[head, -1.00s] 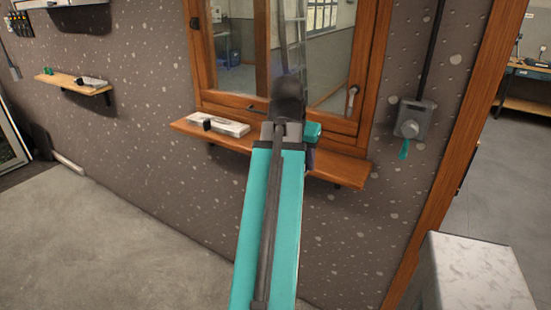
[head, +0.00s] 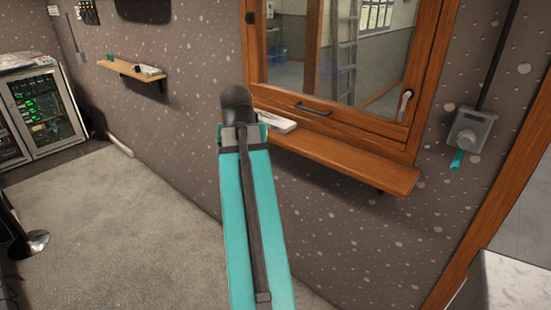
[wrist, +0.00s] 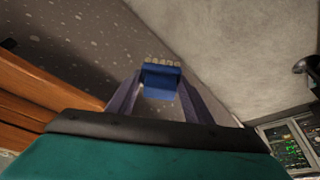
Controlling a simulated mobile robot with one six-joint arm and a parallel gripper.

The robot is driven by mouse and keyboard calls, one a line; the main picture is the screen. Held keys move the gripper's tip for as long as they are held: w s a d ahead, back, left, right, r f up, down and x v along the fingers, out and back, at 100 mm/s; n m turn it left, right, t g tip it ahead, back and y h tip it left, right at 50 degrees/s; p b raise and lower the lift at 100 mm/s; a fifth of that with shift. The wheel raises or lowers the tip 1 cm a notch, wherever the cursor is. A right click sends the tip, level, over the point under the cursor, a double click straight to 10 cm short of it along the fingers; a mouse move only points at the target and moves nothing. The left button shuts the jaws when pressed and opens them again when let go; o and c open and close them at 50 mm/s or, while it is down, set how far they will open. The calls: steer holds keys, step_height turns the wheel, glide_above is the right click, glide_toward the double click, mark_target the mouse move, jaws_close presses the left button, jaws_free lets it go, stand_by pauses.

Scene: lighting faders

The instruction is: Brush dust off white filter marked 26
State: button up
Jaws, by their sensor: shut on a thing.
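My gripper (wrist: 160,97) is shut on a small blue brush (wrist: 162,80) with pale bristle tufts along its far edge. In the wrist view it is held clear, with wall and grey floor behind it. In the head view my teal arm hides the gripper and brush. A flat white piece (head: 276,122) lies on the wooden window sill, partly hidden by my arm. Another flat white piece (head: 150,71) lies on the far wall shelf. No number is readable on either, so I cannot tell which is marked 26, and no dust can be made out.
The wooden sill (head: 350,166) juts out below the window. A grey wall box (head: 472,130) with a teal lever hangs at right. The far shelf (head: 128,68) also holds a small green item. A glass-fronted cabinet (head: 40,110) stands at left. The grey floor between is open.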

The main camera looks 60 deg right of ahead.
steer(key=w+a+f+n+t+y, duration=0.15)
steer(key=w+a+n, duration=0.25)
steer(key=w+a, duration=0.75)
steer(key=w+a+f+n, duration=0.1)
steer(key=w+a, duration=0.3)
steer(key=a, duration=0.7)
steer(key=w+a+f+n+y, duration=0.1)
steer(key=w+a+n, duration=0.3)
steer(key=a, duration=0.8)
steer(key=w+a+f+n+t+y, duration=0.1)
steer(key=w+a+f+n, duration=0.1)
steer(key=w+a, duration=0.4)
steer(key=a+n, duration=0.1)
steer(key=a, duration=0.4)
steer(key=shift+w+a+f, duration=0.15)
steer(key=shift+a+f, duration=0.1)
steer(key=shift+a, duration=0.05)
steer(key=shift+d+y, duration=0.1)
steer(key=shift+y, duration=0.15)
